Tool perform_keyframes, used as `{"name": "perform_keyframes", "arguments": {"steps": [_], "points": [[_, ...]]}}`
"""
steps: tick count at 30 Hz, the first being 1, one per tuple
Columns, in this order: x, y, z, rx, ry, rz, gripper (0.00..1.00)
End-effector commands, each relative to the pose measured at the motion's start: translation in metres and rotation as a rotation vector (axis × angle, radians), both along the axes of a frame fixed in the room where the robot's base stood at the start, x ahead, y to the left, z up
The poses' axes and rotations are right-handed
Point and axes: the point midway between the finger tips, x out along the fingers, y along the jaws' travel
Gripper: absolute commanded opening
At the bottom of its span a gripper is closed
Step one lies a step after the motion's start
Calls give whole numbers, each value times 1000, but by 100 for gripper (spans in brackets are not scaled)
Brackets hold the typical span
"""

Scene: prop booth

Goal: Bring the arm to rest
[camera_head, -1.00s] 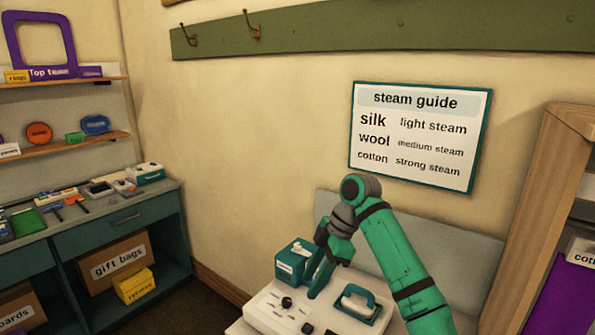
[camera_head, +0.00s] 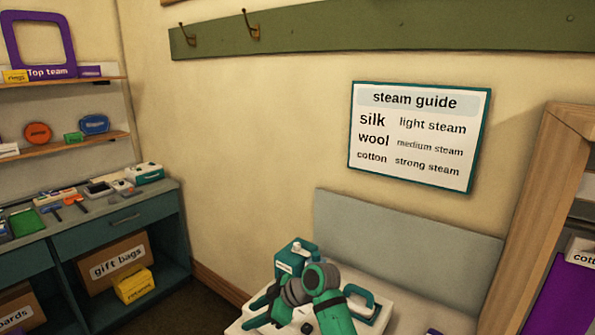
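My green arm is folded low at the bottom middle of the head view, in front of the white steamer station (camera_head: 398,298). My gripper (camera_head: 258,312) points to the left, low over the station's left part. It is small and partly merged with green things behind it, so I cannot tell whether its fingers are open or shut. I see nothing clearly held in it.
A teal box (camera_head: 289,262) and a teal-handled iron (camera_head: 362,300) stand on the station, close to my arm. A wooden cabinet (camera_head: 535,210) is at the right. A teal counter (camera_head: 118,222) with small items is at the left.

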Motion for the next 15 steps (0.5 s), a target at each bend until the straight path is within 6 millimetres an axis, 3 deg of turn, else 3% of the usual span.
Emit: {"name": "perform_keyframes", "arguments": {"steps": [7, 15], "points": [[-11, 42, -43, 147, 2, -148, 40], [-29, 72, -82, 289, 10, -325, 40]]}}
